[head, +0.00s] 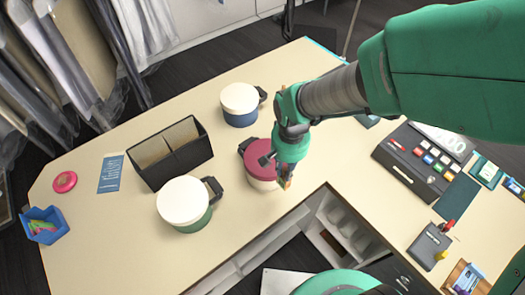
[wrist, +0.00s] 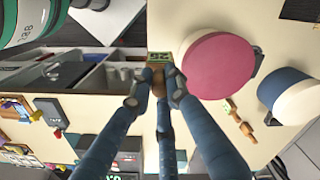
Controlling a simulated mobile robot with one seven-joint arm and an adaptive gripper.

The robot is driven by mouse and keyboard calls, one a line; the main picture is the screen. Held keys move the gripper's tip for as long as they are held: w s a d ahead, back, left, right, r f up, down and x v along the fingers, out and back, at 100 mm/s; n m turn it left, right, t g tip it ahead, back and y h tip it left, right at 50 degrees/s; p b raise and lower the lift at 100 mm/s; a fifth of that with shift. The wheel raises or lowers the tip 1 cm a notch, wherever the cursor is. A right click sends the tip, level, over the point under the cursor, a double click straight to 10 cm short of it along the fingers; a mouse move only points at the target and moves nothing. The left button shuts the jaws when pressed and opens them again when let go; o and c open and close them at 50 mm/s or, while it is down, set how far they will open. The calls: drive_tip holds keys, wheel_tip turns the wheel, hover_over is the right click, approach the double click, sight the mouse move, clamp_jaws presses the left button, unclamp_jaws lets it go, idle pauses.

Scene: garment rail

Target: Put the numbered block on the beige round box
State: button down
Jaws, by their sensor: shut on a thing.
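My gripper (head: 284,172) is shut on a small wooden numbered block (head: 287,183), held beside the front right of a round box. In the wrist view my gripper (wrist: 157,82) pinches the block (wrist: 160,58), whose green end carries a number. That round box has a beige body (head: 261,184), a maroon lid (head: 264,155) and a dark handle. Its lid also shows in the wrist view (wrist: 218,66), right of the block, apart from it. A round box with a blue body (head: 240,119) and one with a green body (head: 198,223) have cream lids.
A dark device with coloured keys (head: 415,160) lies on the right of the desk (head: 110,225). Small wooden pieces (wrist: 240,120) lie near the maroon lid.

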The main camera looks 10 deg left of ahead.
drive_tip(key=shift+s+a+r, duration=0.15)
drive_tip(key=shift+s, duration=0.25)
drive_tip(key=shift+w, duration=0.1)
drive_tip(key=w+a+p, duration=0.1)
drive_tip(key=w+a, duration=0.2)
drive_tip(key=w, duration=0.4)
drive_tip(key=w+a+f+p, duration=0.1)
drive_tip(key=w+a, duration=0.2)
drive_tip(key=w, duration=0.4)
drive_tip(key=shift+w+a+f, duration=0.2)
drive_tip(key=shift+a+f, duration=0.1)
drive_tip(key=shift+a, duration=0.1)
drive_tip(key=shift+f+p, duration=0.4)
drive_tip(key=shift+f, duration=1.35)
drive_tip(key=shift+f, duration=0.1)
drive_tip(key=c, duration=1.7)
unclamp_jaws()
drive_tip(key=shift+o, duration=0.2)
